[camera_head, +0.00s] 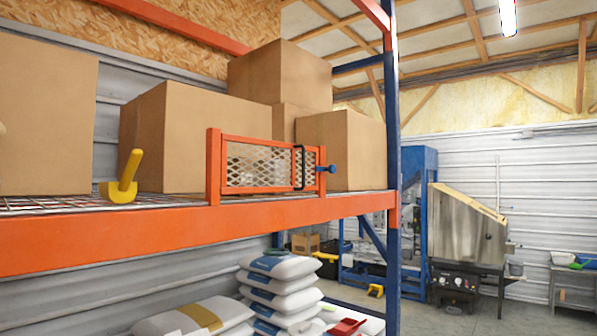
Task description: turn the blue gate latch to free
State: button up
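The blue gate latch (327,169) is a small blue knob or handle at the right end of an orange gate (258,165) with metal mesh. The gate stands on the front edge of the orange shelf, and the latch points out to the right. A black upright strip (299,167) sits on the gate just left of the latch. Whether the latch is locked or free cannot be told at this size. My gripper is not in view.
Cardboard boxes (285,75) stand on the shelf (150,238) behind the gate. A blue rack post (393,150) rises just right of the latch. White sacks (280,290) are stacked below. Open floor and machinery (465,230) show at right.

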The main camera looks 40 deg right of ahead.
aim_at(331, 169)
jog(key=l+u, duration=0.45)
jog(key=l, duration=0.45)
jog(key=l+u, duration=0.45)
jog(key=l, duration=0.45)
